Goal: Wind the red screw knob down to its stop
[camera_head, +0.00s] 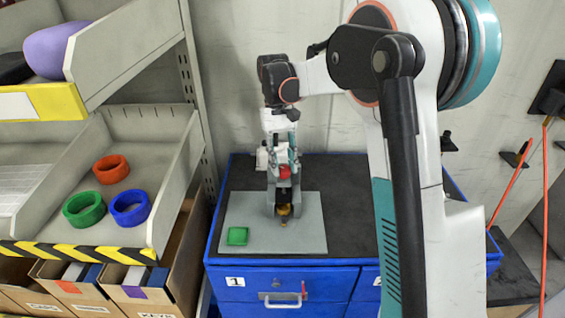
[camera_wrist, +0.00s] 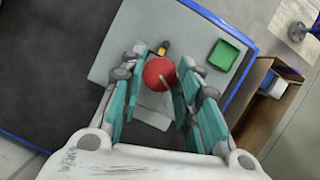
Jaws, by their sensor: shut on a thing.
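The red screw knob (camera_wrist: 158,74) shows as a round red ball with a pale line across it in the wrist view, between the two teal fingers of my gripper (camera_wrist: 160,88). In the head view the red knob (camera_head: 284,172) sits at the lower end of my gripper (camera_head: 284,165), above the screw jack (camera_head: 284,208) on a grey plate. My gripper is shut on the knob from above. The jack's body is mostly hidden under the knob and fingers in the wrist view; a small orange part (camera_wrist: 163,48) shows beyond the knob.
The grey plate (camera_head: 310,235) lies on a blue cabinet with a dark top (camera_head: 345,180). A small green tray (camera_head: 238,236) stands on the plate, left of the jack. A shelf bin (camera_head: 150,165) with coloured rings stands to the left. The dark top right of the plate is clear.

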